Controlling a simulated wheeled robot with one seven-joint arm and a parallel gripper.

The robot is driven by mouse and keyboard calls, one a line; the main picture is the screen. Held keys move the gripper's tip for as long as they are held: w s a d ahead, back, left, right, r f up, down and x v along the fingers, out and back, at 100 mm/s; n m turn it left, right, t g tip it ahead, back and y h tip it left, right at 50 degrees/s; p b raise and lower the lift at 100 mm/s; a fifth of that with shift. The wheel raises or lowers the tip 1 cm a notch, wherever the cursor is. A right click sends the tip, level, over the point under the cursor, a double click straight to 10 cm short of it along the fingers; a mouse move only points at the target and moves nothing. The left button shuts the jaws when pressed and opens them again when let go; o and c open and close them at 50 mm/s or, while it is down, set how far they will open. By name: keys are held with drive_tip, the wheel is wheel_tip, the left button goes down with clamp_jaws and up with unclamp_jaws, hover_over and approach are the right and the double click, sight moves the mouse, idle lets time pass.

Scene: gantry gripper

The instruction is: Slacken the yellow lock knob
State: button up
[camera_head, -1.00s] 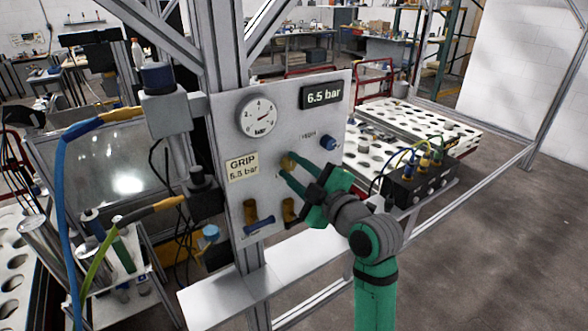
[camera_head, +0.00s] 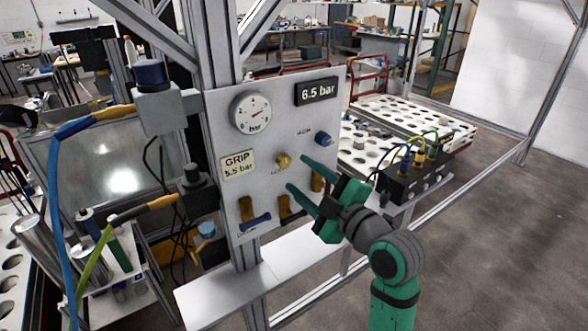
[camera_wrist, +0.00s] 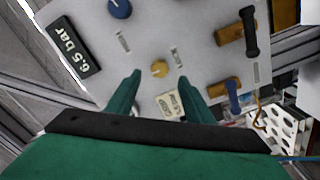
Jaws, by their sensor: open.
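The small round yellow lock knob (camera_head: 283,160) sits on the light grey panel (camera_head: 229,188) below the gauge. In the wrist view the yellow knob (camera_wrist: 159,68) shows near the middle, between and beyond the fingertips. My gripper (camera_head: 296,173) is open and empty, its green fingers apart. In the head view its tips are just right of and below the knob, with a visible gap. The wrist view shows the two fingers of my gripper (camera_wrist: 160,78) spread to either side of the knob, not touching it.
A blue knob (camera_head: 323,138) is up and right of the yellow one. A round gauge (camera_head: 251,112) and a 6.5 bar display (camera_head: 317,91) are above. A black box with cables (camera_head: 412,178) stands at right.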

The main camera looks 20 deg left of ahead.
drive_tip(key=v, duration=0.5)
wheel_tip(320, 180, down, 15)
drive_tip(key=d+m+t+h, duration=0.3)
drive_tip(key=m+t+h, duration=0.15)
drive_tip(key=m, duration=0.65)
drive_tip(key=s+d+f+m+t+h, duration=0.25)
drive_tip(key=s+f+m+h, duration=0.5)
drive_tip(key=f, duration=0.65)
drive_tip(key=s+d+f+m+g+h, duration=0.15)
drive_tip(key=s+f, duration=0.25)
drive_tip(key=s, duration=0.4)
drive_tip(key=s+d+f+m+g+h, duration=0.15)
drive_tip(key=s+f, duration=0.25)
drive_tip(key=s, duration=0.4)
drive_tip(key=s+d+r, duration=0.1)
drive_tip(key=s+d, duration=0.1)
drive_tip(key=s, duration=1.2)
drive_tip(key=shift+s+d+y, duration=0.2)
drive_tip(key=shift+s+y, duration=0.2)
